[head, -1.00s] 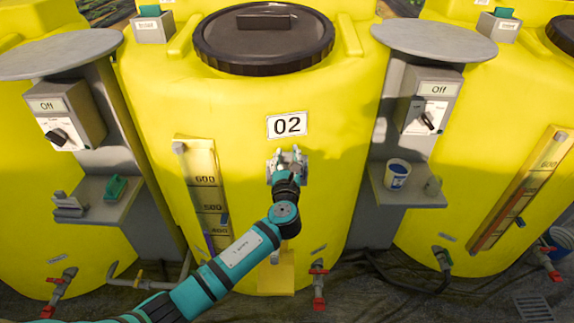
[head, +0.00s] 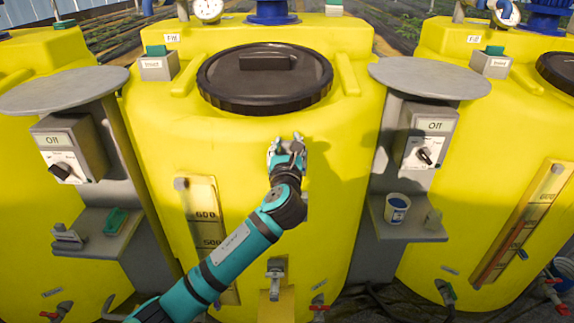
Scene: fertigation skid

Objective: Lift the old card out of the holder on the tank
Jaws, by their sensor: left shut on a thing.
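My left gripper (head: 287,146) is in front of the upper middle of the yellow middle tank (head: 340,130), below its dark lid (head: 266,76). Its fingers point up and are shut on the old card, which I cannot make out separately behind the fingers. A small pale edge (head: 306,201) shows just right of my wrist and may be part of the holder; the rest is hidden by my arm. The 02 label is also hidden behind my gripper. My right gripper is not in view.
Grey stands flank the tank, with a left shelf (head: 98,236) holding a green-topped item (head: 116,221) and a right shelf (head: 405,231) holding a blue and white cup (head: 396,208). A valve tap (head: 275,270) is low on the tank front.

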